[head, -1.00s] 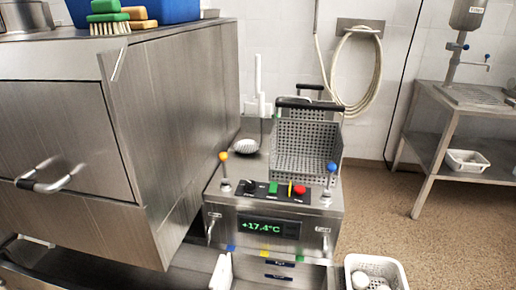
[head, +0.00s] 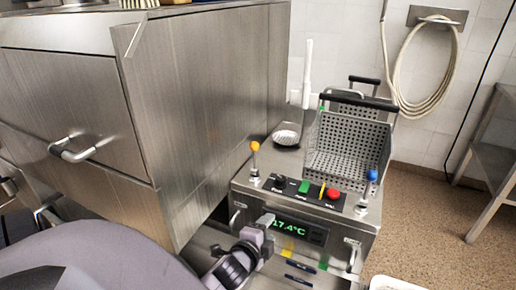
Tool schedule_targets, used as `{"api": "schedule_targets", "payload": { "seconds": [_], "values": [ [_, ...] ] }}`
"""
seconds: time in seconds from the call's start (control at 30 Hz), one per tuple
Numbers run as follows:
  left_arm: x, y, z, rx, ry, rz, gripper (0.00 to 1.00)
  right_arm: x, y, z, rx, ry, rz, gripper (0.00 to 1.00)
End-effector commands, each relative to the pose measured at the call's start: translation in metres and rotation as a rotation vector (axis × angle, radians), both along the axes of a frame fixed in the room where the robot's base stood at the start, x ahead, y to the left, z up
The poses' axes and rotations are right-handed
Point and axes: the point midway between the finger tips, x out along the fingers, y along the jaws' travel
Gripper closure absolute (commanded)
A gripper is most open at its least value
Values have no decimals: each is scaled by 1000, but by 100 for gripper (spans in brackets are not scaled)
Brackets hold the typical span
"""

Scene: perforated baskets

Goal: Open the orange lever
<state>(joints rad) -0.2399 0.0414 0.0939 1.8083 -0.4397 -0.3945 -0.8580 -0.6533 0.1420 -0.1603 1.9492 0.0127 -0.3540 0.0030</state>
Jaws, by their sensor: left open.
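The orange lever (head: 254,147) is a short upright metal stick with an orange ball on top, in the head view. It stands at the back left of the control panel on the steel machine. My left gripper (head: 266,220) is low in front of the machine, before the left end of the display. It is open and empty, below the orange lever and apart from it. It hides part of the display. My right gripper is not in view.
A blue-knobbed lever (head: 371,176) stands at the panel's right, with a red button (head: 333,194) and a green switch (head: 304,187) between. A perforated basket (head: 349,146) is behind the panel. A tall steel cabinet (head: 215,110) walls off the left side.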

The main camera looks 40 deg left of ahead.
Motion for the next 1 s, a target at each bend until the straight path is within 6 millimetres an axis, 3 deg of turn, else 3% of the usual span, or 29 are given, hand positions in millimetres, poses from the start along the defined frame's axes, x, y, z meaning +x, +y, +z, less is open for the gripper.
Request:
{"api": "schedule_targets", "payload": {
  "seconds": [0.03, 0.2, 0.5, 0.8, 1.0],
  "values": [
    [14, 14, 11, 112, -2, 7, 44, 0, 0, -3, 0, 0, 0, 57],
    [46, 57, 49, 506, 54, 40, 44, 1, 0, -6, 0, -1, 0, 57],
    [80, 120, 112, 1098, 299, 121, 44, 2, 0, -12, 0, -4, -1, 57],
    [84, 116, 127, 1552, 548, 34, 44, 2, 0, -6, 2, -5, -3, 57],
    [87, 115, 128, 1638, 591, 11, 44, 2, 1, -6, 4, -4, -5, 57]
  ]
}}
